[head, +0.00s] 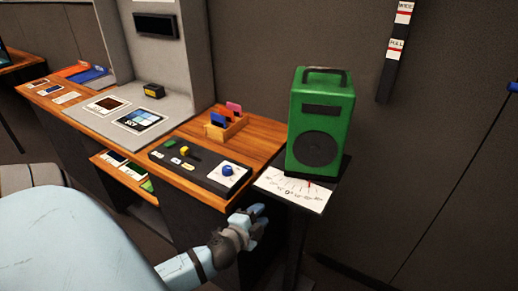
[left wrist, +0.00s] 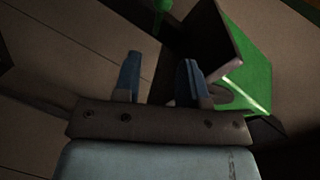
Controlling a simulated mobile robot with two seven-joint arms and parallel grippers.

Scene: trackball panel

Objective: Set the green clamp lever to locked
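A small green rounded knob on a short stem (left wrist: 163,5) shows at the top edge of the left wrist view, partly cut off. It may be the green clamp lever, but its setting cannot be told. I make out no clamp lever in the head view. My left gripper (head: 258,218) is below and left of the green speaker's stand. In the left wrist view my left gripper (left wrist: 160,75) has its two blue fingers apart with nothing between them. The knob is beyond the fingertips, apart from them. My right gripper is out of view.
A green speaker (head: 320,110) stands on a dark stand with a white angle scale (head: 285,187). A wooden desk (head: 262,135) beside it bears a dark trackball panel (head: 185,176) and a small card box (head: 226,128). A grey wall is behind.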

